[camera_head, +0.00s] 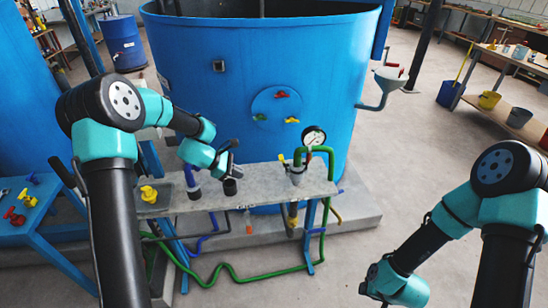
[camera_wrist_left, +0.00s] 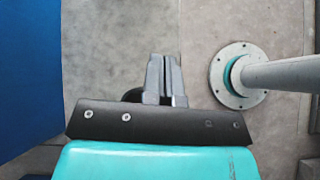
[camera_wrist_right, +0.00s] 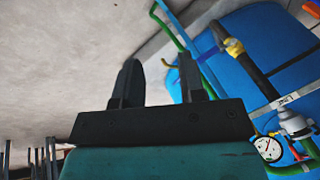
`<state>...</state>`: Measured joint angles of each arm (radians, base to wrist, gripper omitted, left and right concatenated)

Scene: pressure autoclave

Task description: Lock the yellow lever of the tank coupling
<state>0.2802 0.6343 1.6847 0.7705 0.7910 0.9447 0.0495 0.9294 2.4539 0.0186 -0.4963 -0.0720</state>
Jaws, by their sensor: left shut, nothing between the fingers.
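My left gripper (camera_head: 232,150) is over the grey bench. Its two fingers are together and empty in the left wrist view (camera_wrist_left: 165,78). A black cup-like fitting (camera_head: 229,187) stands on the bench just below it. A yellow lever-like part (camera_head: 281,159) shows beside the pressure gauge (camera_head: 314,137). Another yellow handle (camera_head: 148,194) sits at the bench's left end. I cannot tell which yellow part belongs to the tank coupling. My right gripper (camera_wrist_right: 160,85) has its fingers apart with nothing between them; in the head view its fingers are hidden.
The large blue tank (camera_head: 210,100) stands behind the bench (camera_head: 262,180). Its round plate carries red, green and yellow handles. Green pipe (camera_head: 240,279) runs below the bench. A blue table (camera_head: 40,232) with loose handles is at left.

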